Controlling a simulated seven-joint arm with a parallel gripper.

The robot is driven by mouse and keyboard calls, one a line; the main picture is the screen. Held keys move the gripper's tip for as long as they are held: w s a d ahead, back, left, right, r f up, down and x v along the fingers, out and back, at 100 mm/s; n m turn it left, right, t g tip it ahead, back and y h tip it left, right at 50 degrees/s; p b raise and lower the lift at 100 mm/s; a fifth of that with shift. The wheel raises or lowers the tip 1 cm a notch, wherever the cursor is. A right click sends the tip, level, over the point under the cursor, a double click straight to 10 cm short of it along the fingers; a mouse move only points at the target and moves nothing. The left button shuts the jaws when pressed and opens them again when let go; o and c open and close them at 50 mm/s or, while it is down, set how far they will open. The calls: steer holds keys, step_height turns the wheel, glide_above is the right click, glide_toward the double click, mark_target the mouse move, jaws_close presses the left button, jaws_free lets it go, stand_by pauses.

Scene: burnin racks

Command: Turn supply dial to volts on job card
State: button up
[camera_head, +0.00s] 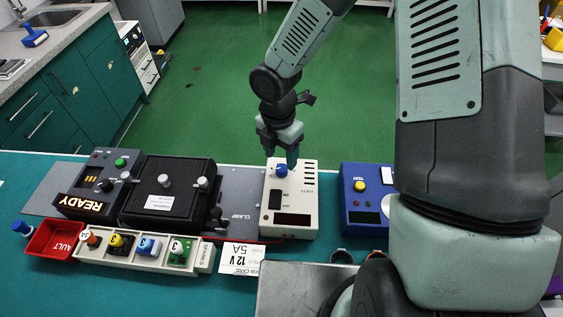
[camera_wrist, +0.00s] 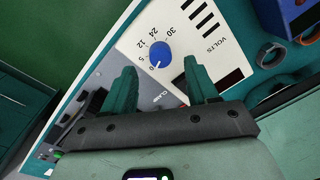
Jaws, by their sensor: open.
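The supply (camera_head: 296,222) is a cream box with a blue dial (camera_head: 281,170). In the wrist view the blue dial (camera_wrist: 158,53) has 0, 5, 12, 24 and 30 around it, and its white mark appears to point near 0. My gripper (camera_head: 281,158) is over the dial. In the wrist view my gripper (camera_wrist: 161,80) is open, its green fingers apart and nothing between them; the dial shows just beyond the gap.
A blue TEST box (camera_head: 364,212) stands right of the supply. Left are the grey clamp plate (camera_head: 242,186), a black fixture (camera_head: 150,207) and a READY unit (camera_head: 94,185). A tray (camera_head: 204,262) of small parts and a red bin (camera_head: 55,240) lie in front.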

mark_target(282, 167)
steer(key=shift+d+f, duration=0.1)
steer(key=shift+f, duration=2)
steer(key=shift+c, duration=0.4)
steer(key=c, duration=1)
